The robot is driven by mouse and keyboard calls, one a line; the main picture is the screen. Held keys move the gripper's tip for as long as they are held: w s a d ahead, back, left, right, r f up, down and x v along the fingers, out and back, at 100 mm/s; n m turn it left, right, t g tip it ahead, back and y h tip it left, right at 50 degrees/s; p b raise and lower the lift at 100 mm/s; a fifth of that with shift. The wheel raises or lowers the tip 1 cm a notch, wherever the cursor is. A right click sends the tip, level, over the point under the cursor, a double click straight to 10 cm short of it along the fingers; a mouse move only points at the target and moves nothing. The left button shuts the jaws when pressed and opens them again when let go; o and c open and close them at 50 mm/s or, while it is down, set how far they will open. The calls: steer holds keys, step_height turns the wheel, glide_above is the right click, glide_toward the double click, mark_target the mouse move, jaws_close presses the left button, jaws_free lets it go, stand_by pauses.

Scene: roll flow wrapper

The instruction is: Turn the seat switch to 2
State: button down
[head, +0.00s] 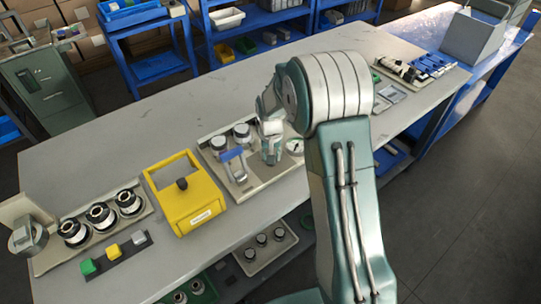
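In the head view my gripper (271,158) points down over a beige panel (250,189) near the middle of the bench. My arm and gripper hide part of this panel, and whether the fingers are open or shut is not clear. The panel carries two dark round fittings with pale tops (219,144), a blue-handled part (232,155) and a white round dial (296,147). Left of it stands a yellow box (190,205) with a black knob (182,183) and an unreadable white label. I cannot tell which part is the seat switch, nor read any setting.
At the left are several black-and-silver round parts on a tray (100,215) and a strip with green, yellow and grey blocks (115,251). A rack of blue and black parts (425,65) lies at the far right. The bench (110,150) is clear behind the yellow box.

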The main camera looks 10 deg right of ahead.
steer(key=shift+s+f+m, duration=0.15)
steer(key=shift+m, duration=1.95)
steer(key=shift+c, duration=1.4)
jaws_free()
step_height(320, 180, up, 12)
